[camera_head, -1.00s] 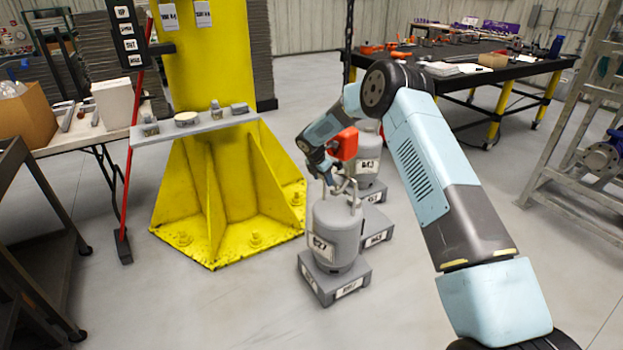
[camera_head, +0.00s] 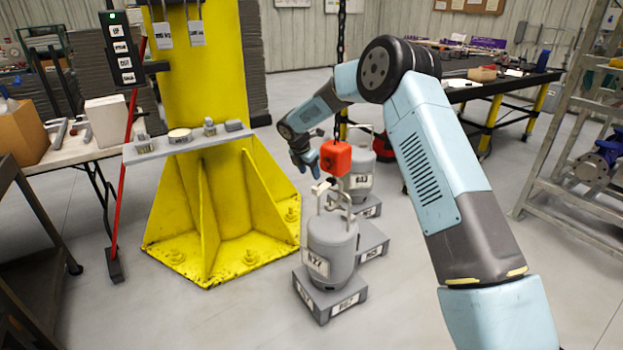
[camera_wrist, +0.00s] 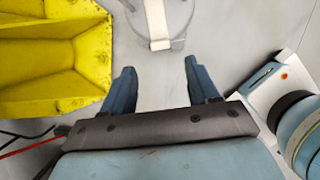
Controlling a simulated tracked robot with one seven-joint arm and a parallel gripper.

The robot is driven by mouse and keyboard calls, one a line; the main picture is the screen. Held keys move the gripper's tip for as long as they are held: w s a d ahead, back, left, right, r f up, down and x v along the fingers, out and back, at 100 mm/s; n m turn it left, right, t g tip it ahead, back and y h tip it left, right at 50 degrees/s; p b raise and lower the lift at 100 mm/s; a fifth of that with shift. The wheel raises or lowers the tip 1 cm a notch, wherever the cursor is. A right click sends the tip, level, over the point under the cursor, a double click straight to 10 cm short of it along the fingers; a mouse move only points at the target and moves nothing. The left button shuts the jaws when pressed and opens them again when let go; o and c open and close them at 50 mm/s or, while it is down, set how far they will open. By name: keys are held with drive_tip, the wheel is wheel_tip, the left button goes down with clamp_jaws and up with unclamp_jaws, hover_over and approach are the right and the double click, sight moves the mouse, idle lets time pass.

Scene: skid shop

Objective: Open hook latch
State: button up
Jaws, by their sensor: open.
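A red hook block (camera_head: 336,158) hangs on a dark chain (camera_head: 340,50) over the grey cylinder (camera_head: 332,245). A light hook piece (camera_head: 338,186) is below the block, at the cylinder's top handle; whether they touch and how its latch stands I cannot tell. My gripper (camera_head: 308,168) is left of the red block, apart from it and above the cylinder. In the wrist view my gripper (camera_wrist: 158,82) is open and empty, its two blue fingers spread over bare floor. A pale strap-like bar (camera_wrist: 158,25), likely the cylinder handle, lies ahead of the fingers over a grey round top (camera_wrist: 178,42).
A yellow column base (camera_head: 215,215) with ribs and a grey shelf (camera_head: 190,145) stands to the left. A second grey cylinder (camera_head: 358,182) stands behind the first. A dark workbench (camera_head: 495,85) is at the back right. Open floor lies in front.

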drive_tip(key=shift+r, duration=0.25)
drive_tip(key=shift+c, duration=0.4)
